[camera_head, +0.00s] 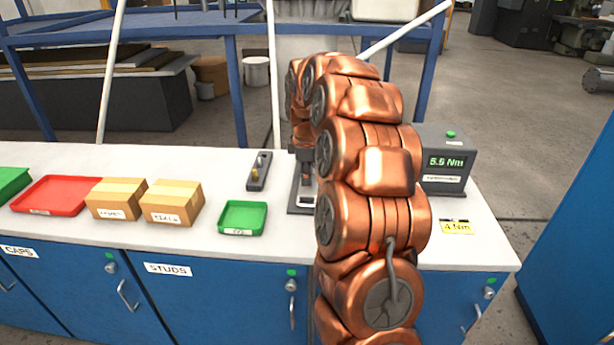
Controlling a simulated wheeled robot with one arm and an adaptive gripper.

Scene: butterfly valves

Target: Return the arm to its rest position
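My copper-coloured arm rises from the front of the bench, arches over at the top and reaches down on its far side. My gripper (306,159) is the small dark part below the arm's end, just left of the big arm links. It hangs above a dark fixture plate (297,207) on the bench. The arm hides much of the fixture and part of the gripper. I cannot tell whether the fingers are open or shut, touching the fixture or apart from it.
A grey meter box (446,163) with a lit Nm display stands right of the arm, near a yellow card (457,227). Left are a dark block (259,172), a green tray (243,217), two cardboard boxes (171,204) and a red tray (62,195). A blue rail frame (232,95) stands behind.

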